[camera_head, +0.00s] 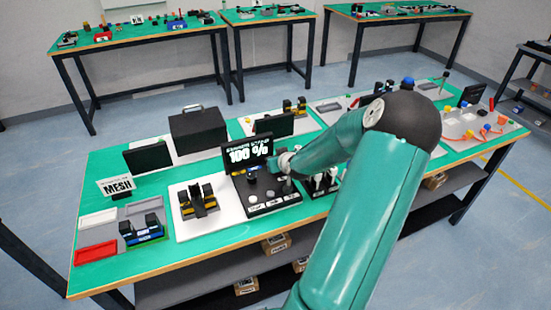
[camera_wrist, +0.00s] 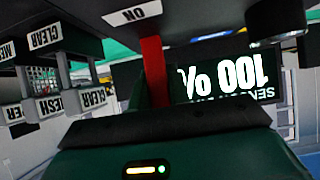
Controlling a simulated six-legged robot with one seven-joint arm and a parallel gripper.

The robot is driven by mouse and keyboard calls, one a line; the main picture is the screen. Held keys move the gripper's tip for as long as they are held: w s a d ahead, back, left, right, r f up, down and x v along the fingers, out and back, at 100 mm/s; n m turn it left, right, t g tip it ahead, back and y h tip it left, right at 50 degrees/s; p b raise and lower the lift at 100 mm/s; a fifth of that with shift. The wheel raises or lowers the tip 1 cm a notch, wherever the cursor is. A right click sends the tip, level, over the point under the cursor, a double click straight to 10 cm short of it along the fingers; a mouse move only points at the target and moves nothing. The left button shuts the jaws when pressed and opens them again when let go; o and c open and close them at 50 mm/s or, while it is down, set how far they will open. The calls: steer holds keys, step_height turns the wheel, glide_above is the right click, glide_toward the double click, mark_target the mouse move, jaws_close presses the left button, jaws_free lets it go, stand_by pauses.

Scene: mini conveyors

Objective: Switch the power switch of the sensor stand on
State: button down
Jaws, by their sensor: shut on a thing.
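The sensor stand (camera_head: 272,203) is a dark base with round buttons and front labels in the head view, on the green table. Its display (camera_head: 248,154) reads 100 %. In the wrist view the display (camera_wrist: 228,80) appears upside down, and an inverted ON label (camera_wrist: 132,14) sits at the top. My gripper (camera_wrist: 153,62) reaches to the base just beside this label and is shut on the power switch. A narrow red strip shows there; I cannot tell if it belongs to the finger or the switch. The switch's position and the grip contact are hidden.
A white plate with a black and yellow device (camera_head: 197,202) lies left of the stand. Small labelled stands (camera_head: 322,184) are close on its right, partly behind my arm. A black case (camera_head: 198,130) and dark screens stand behind. A MESH sign (camera_head: 117,185) stands at the left.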

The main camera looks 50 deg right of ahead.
steer(key=shift+s+t, duration=0.15)
steer(key=shift+t, duration=0.15)
steer(key=c, duration=1.3)
jaws_free()
steer(key=v, duration=1.3)
steer(key=shift+s+a+r, duration=0.1)
steer(key=shift+s+a, duration=0.15)
steer(key=shift+a, duration=0.1)
